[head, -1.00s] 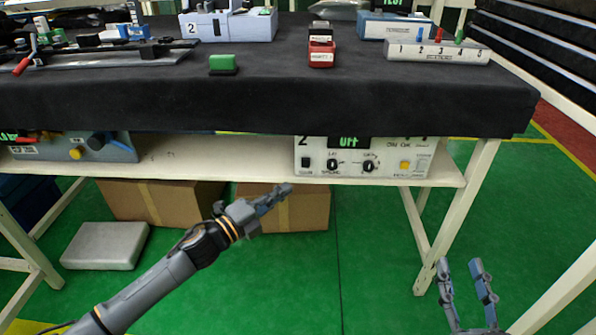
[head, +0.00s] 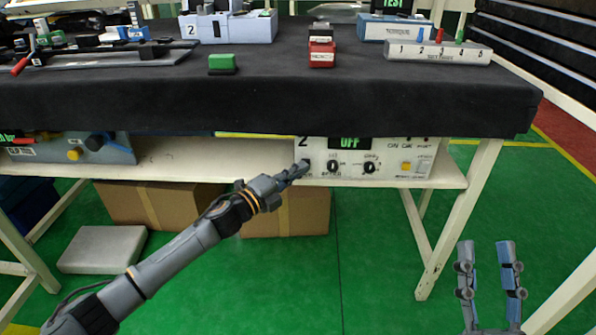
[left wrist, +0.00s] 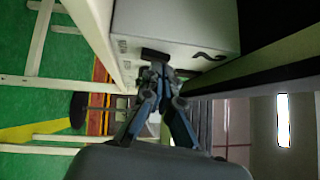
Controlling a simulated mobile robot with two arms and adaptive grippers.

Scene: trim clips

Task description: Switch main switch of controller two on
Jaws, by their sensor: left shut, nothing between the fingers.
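Controller two (head: 390,171) is a white box marked 2 on the shelf under the table. Its display (head: 349,143) reads OFF in green. Its front has two black knobs and a yellow button (head: 406,167). My left gripper (head: 300,168) is shut and empty, with its fingertips at the front's left end, over the main switch area in the head view. In the left wrist view the black main switch (left wrist: 155,54) shows just beyond the fingertips (left wrist: 155,68); I cannot tell whether they touch. My right gripper (head: 487,245) is open and empty at the lower right, away from the table.
Another controller (head: 110,152) with a yellow button sits on the shelf's left side. The shelf (head: 200,165) between them is bare. The black-covered tabletop (head: 400,95) overhangs the controllers. Cardboard boxes (head: 165,205) stand below. A table leg (head: 455,225) stands at the right.

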